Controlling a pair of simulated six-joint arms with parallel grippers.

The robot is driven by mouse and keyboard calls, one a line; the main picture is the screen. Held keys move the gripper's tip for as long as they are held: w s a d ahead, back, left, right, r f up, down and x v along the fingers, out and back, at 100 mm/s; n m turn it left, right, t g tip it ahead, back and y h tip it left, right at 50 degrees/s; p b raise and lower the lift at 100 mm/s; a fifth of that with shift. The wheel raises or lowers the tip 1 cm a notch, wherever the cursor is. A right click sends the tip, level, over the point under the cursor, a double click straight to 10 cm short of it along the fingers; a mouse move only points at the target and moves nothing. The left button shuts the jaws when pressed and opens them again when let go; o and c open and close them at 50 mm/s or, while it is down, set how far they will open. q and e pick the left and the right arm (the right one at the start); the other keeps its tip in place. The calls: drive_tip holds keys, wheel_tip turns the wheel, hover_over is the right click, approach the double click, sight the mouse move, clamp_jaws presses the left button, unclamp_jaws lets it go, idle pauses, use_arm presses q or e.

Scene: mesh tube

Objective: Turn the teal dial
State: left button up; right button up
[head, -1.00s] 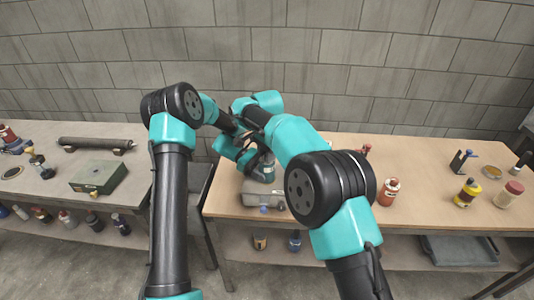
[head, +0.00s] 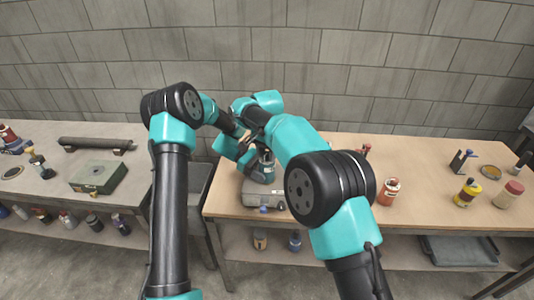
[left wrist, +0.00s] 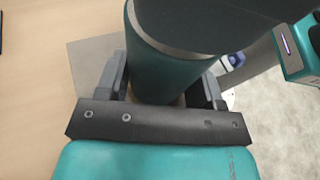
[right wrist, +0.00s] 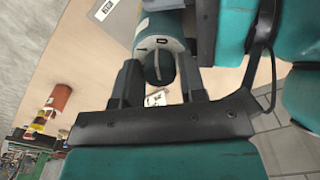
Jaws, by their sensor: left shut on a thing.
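The dark teal cylindrical dial (left wrist: 158,70) fills the middle of the left wrist view, with a pale band and a dark part above it. My left gripper (left wrist: 165,82) has a finger on each side of it and is shut on it. In the right wrist view the teal dial (right wrist: 160,28) shows a pale round end with dark marks. My right gripper (right wrist: 158,84) has its fingers apart, near that end; I see nothing clamped between them. In the head view my arms partly hide the dial (head: 264,172), which stands behind a grey case.
The grey case (head: 262,195) sits near the front edge of the wooden table (head: 330,215). An orange-red bottle (head: 389,190), a yellow bottle (head: 467,193) and a red-topped jar (head: 509,194) stand to the right. A green box (head: 98,176) is on the left bench.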

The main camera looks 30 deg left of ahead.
sight(267, 154)
drive_tip(key=o, duration=0.3)
wheel_tip(267, 154, up, 12)
idle(0.8)
